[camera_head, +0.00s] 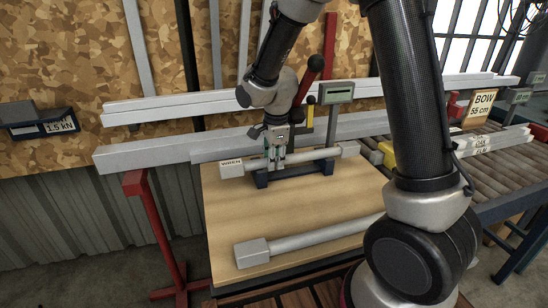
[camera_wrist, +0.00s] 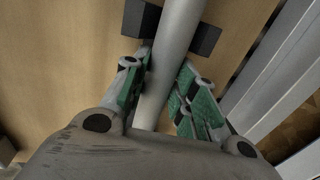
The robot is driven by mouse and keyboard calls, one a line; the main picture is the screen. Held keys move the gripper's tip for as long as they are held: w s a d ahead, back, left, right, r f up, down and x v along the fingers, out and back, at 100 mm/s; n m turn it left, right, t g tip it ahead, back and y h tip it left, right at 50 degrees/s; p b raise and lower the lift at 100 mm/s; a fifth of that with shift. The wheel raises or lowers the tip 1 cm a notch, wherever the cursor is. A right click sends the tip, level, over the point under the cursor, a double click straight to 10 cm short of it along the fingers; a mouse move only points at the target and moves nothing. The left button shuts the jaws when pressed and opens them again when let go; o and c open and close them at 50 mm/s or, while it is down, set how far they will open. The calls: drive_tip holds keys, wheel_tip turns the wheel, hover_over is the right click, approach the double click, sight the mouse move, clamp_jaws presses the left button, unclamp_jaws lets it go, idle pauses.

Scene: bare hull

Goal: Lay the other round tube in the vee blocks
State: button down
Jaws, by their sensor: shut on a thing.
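A pale round tube (camera_head: 304,158) with a square end block lettered WREN (camera_head: 231,168) lies along the dark vee blocks (camera_head: 261,179) at the back of the wooden board. My gripper (camera_head: 275,158) is shut on this tube between the blocks. In the wrist view the tube (camera_wrist: 175,45) runs between the green finger pads of my gripper (camera_wrist: 163,85) and over one dark block (camera_wrist: 205,40). Whether it is fully seated in the vees is hard to tell. A second round tube (camera_head: 320,235) with a plain square end lies at the board's front, partly behind my arm.
The board (camera_head: 290,205) is bare between the two tubes. Long pale bars (camera_head: 150,155) on a red stand (camera_head: 155,210) run behind it. A roller conveyor (camera_head: 490,170) is right.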

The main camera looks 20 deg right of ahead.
drive_tip(key=shift+f, duration=0.4)
drive_tip(key=c, duration=1.1)
unclamp_jaws()
drive_tip(key=shift+c, duration=0.2)
wheel_tip(320, 180, up, 13)
drive_tip(key=s, duration=0.2)
